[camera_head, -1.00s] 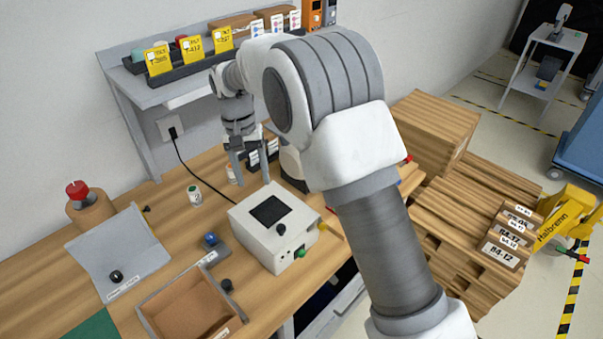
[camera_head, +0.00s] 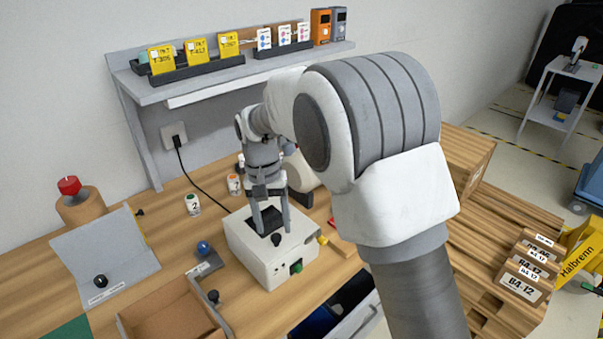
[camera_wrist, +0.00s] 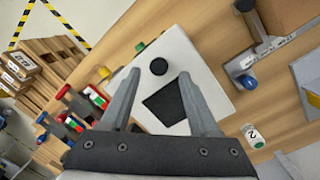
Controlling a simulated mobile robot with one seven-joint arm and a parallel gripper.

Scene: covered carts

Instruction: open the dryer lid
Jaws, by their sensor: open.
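The dryer appears to be the white box (camera_head: 258,262) on the wooden bench, with a dark window (camera_head: 264,217) in its top. Its lid looks closed. A black knob (camera_head: 276,240) stands on the top near the front edge, and a green button (camera_head: 296,267) is on the front. My gripper (camera_head: 272,231) is open, pointing down over the box top. In the wrist view, the knob (camera_wrist: 159,66) appears between the fingertips of my gripper (camera_wrist: 160,74), with nothing gripped. Whether the fingertips touch the lid cannot be told.
A small bottle (camera_head: 192,204) and a blue-knobbed fixture (camera_head: 204,257) stand left of the box. An open cardboard-coloured tray (camera_head: 130,322) is at the front left. A shelf (camera_head: 160,96) with bins runs along the wall. Wooden pallets (camera_head: 480,245) stand at right.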

